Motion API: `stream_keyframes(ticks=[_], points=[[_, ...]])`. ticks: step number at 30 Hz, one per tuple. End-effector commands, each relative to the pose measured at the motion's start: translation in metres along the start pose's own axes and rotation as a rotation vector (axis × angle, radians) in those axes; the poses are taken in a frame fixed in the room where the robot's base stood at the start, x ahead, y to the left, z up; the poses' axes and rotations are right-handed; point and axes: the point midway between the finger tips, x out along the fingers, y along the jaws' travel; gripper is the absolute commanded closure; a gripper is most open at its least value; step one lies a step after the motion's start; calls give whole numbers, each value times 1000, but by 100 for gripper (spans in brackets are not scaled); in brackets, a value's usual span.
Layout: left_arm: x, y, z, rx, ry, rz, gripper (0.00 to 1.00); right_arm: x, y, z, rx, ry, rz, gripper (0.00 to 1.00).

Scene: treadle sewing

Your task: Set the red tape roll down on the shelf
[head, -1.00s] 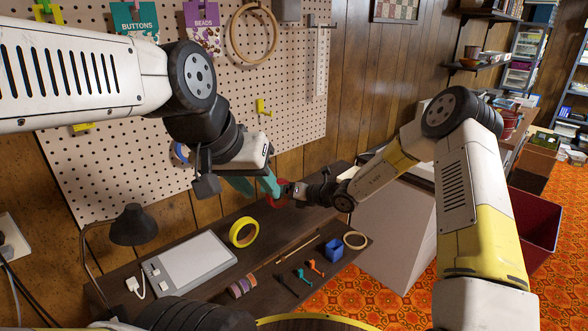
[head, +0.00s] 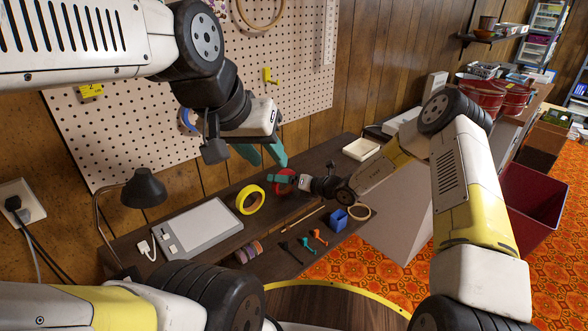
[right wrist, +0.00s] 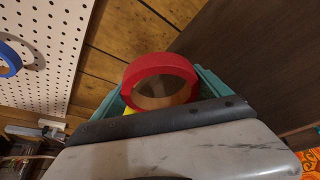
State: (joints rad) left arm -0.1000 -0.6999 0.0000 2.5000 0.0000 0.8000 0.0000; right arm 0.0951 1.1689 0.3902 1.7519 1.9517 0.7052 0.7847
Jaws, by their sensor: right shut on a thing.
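The red tape roll (head: 284,187) is held in my right gripper (head: 290,180), over the dark wooden shelf board (head: 190,205). In the right wrist view the roll (right wrist: 160,68) stands on edge between the teal fingers (right wrist: 160,88), its hole showing. Whether the roll touches the board cannot be told. My left gripper (head: 263,154) hangs just above and left of the roll, its teal fingers apart and empty.
A pegboard (head: 130,130) is behind.

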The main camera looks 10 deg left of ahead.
Motion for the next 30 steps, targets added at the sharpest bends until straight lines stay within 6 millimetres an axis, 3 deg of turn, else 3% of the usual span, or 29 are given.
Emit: stream_keyframes(ticks=[14,15,17,30], points=[[0,0,0,0,0,0,64,1,-1,-1,0,0,0,53],[0,0,0,0,0,0,64,1,-2,-1,-1,0,0,11],[0,0,0,0,0,0,64,1,-2,-1,-1,0,0,0],[0,0,0,0,0,0,64,-4,-4,-2,1,1,-6,0]])
